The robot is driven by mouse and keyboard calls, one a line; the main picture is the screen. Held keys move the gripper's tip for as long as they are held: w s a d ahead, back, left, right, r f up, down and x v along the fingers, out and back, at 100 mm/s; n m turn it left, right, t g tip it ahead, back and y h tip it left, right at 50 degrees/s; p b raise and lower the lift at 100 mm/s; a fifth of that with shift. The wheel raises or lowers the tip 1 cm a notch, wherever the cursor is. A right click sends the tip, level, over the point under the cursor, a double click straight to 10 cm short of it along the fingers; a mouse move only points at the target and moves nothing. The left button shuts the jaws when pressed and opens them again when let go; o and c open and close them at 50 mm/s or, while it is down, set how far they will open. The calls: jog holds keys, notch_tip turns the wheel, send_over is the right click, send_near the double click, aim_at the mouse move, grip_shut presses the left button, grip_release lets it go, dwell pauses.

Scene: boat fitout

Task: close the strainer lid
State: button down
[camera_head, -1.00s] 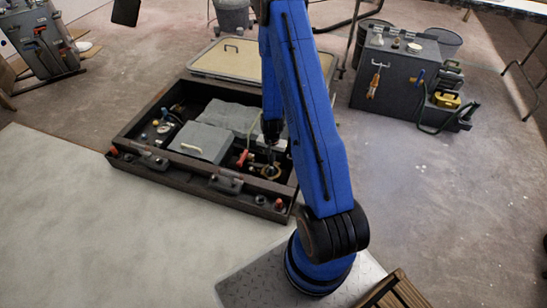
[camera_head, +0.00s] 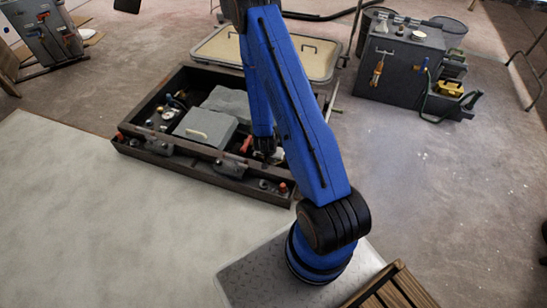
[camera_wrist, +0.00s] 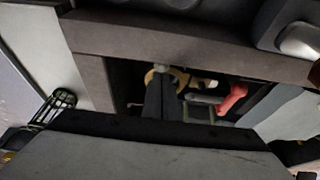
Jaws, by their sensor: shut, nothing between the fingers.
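A tan, brass-like ring (camera_wrist: 150,76) shows in the wrist view inside the dark open box, partly hidden behind my fingers. It may be part of the strainer; I cannot make out the lid or whether it is open. My gripper (camera_wrist: 162,76) is shut and empty, with its fingertips over the ring; I cannot tell if they touch it. In the head view my gripper (camera_head: 265,153) is low over the right part of the box, and my blue arm hides most of that part. A red handle (camera_wrist: 232,97) lies right of the fingers in the wrist view.
The box (camera_head: 200,170) has dark raised walls and holds grey lidded blocks (camera_head: 205,132) and several small fittings. A tan panel (camera_head: 214,47) lies behind it. A dark cabinet (camera_head: 398,75) stands at the back right. The floor right of my arm is clear.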

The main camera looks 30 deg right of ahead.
jog(key=shift+s+a+f, duration=0.15)
jog(key=shift+s+f, duration=0.05)
jog(key=shift+f, duration=0.05)
dwell(0.5)
jog(key=v, duration=1.2)
jog(key=shift+a, duration=0.15)
jog(key=shift+s+f, duration=0.1)
jog(key=shift+s, duration=0.05)
